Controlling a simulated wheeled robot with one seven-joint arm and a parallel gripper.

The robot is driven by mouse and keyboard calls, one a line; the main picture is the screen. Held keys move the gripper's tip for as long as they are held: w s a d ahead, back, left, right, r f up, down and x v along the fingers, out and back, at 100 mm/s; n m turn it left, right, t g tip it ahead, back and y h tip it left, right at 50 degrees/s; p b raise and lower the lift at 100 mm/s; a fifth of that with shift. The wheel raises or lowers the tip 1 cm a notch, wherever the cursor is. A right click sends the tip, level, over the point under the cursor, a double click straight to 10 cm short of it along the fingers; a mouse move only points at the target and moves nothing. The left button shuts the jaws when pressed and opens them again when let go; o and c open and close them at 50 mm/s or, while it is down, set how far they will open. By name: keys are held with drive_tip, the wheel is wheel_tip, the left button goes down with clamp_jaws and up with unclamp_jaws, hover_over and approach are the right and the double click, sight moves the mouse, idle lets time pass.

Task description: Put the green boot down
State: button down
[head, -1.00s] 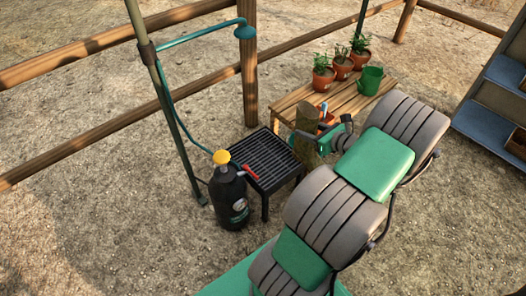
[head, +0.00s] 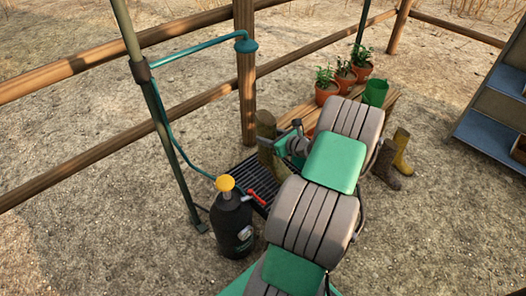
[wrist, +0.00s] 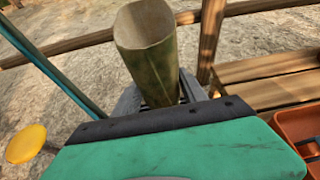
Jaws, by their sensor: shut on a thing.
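The green boot (head: 265,128) is upright in my gripper (head: 281,147), its open top facing up. In the wrist view the olive-green boot (wrist: 147,45) stands between the grey fingers (wrist: 160,100), which are shut on its shaft. The boot is over the black slatted stand (head: 238,176) in the head view. My gripper and arm hide part of the boot and stand, and I cannot tell whether its sole touches the slats.
A black sprayer (head: 231,225) with a yellow top stands in front of the stand. A teal shower pipe (head: 200,46) rises at the left. A wooden bench (head: 300,112) holds potted plants and a green can (head: 375,92).

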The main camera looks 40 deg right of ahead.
drive_tip(key=f+b, duration=0.1)
drive_tip(key=f, duration=0.1)
drive_tip(key=w+f+b, duration=0.1)
drive_tip(key=f, duration=0.1)
drive_tip(key=w+f+b, duration=0.1)
drive_tip(key=f, duration=0.1)
drive_tip(key=shift+w+a, duration=0.2)
drive_tip(key=shift+r, duration=0.25)
drive_tip(key=shift+f, duration=0.2)
drive_tip(key=c, duration=0.6)
unclamp_jaws()
